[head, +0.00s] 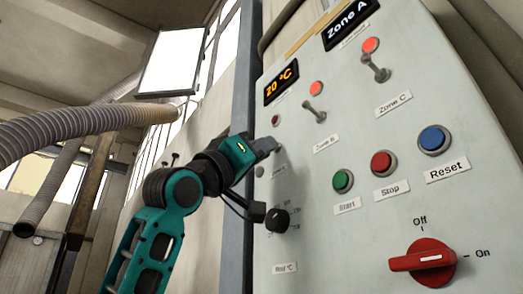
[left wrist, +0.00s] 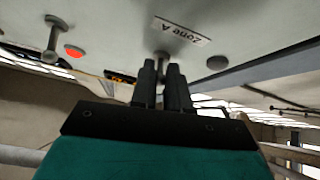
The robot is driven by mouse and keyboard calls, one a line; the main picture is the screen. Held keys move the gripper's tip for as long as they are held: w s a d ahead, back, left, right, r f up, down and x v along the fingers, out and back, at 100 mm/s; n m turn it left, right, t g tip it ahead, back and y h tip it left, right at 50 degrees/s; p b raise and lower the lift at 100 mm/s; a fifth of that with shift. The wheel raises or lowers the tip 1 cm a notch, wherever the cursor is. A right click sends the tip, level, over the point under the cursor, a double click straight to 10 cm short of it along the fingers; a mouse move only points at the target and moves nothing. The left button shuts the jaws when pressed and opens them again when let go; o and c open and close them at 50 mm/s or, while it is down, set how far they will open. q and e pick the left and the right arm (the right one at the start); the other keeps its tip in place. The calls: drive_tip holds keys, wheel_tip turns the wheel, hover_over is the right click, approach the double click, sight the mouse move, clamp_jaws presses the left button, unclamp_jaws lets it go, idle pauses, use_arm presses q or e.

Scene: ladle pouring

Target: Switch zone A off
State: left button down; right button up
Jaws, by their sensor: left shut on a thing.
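My left gripper (head: 275,146) is at the left part of the control panel. It also shows in the left wrist view (left wrist: 163,68), with its fingers closed on the small grey zone A switch lever (left wrist: 162,54) beside the Zone A label (left wrist: 183,31). The gripper covers the lever in the head view, so its tilt cannot be told. The lamp (head: 276,120) just above the gripper is dull dark red. My right gripper is not in view.
The zone B lever (head: 315,112) and zone C lever (head: 377,69) are to the right, with bright red lamps. Below are a black knob (head: 277,220), green start (head: 343,181), red stop (head: 384,163) and blue reset (head: 434,140) buttons, and a red rotary switch (head: 424,262).

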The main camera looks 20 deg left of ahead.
use_arm(q)
drive_tip(key=c, duration=1.2)
unclamp_jaws()
drive_tip(key=shift+o, duration=0.2)
drive_tip(key=b+v, duration=0.3)
drive_tip(key=v, duration=1)
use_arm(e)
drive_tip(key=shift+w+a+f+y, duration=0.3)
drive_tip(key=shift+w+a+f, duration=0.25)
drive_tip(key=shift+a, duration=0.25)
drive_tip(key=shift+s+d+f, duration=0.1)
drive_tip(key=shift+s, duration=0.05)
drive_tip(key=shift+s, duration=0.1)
